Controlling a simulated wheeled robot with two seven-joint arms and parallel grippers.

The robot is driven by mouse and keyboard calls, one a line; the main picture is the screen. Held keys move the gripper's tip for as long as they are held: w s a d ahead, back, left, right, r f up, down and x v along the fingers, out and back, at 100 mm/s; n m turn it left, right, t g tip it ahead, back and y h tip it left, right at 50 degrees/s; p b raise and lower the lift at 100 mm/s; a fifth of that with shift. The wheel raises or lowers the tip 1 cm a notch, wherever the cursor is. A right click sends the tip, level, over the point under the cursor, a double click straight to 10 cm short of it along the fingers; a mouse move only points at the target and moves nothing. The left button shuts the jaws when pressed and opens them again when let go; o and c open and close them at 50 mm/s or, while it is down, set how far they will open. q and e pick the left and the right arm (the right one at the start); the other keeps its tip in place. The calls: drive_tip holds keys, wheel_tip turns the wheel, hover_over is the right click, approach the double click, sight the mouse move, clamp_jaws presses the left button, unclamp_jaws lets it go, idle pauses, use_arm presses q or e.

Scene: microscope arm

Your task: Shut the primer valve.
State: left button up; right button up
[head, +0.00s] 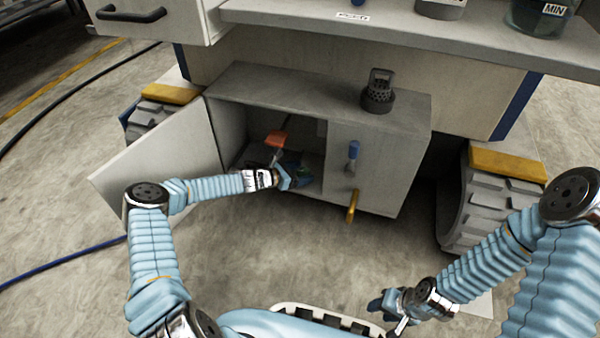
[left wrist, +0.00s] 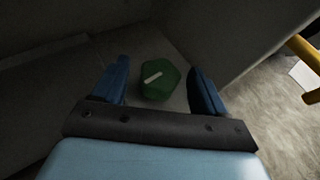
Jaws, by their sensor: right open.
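My left gripper (head: 296,178) reaches into the open left side of the cabinet. In the left wrist view its blue fingers are open, one on each side of the knob, with gaps to it. In the head view the gripper mostly hides the knob. An orange-red handle (head: 276,138) is above and behind the gripper. My right gripper (head: 387,310) is open and empty, low in front of the cabinet.
The cabinet door (head: 155,155) stands open to the left. The closed right panel bears a blue handle (head: 354,150) and a yellow handle (head: 351,207). A dark perforated canister (head: 378,92) stands on the cabinet top (head: 300,90). The counter (head: 400,28) overhangs above. Floor in front is clear.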

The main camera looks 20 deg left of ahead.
use_arm(q)
drive_tip(key=p+v, duration=0.3)
drive_tip(key=v, duration=1)
drive_tip(key=shift+s+a, duration=0.25)
drive_tip(key=shift+s, duration=0.1)
drive_tip(key=shift+d, duration=0.1)
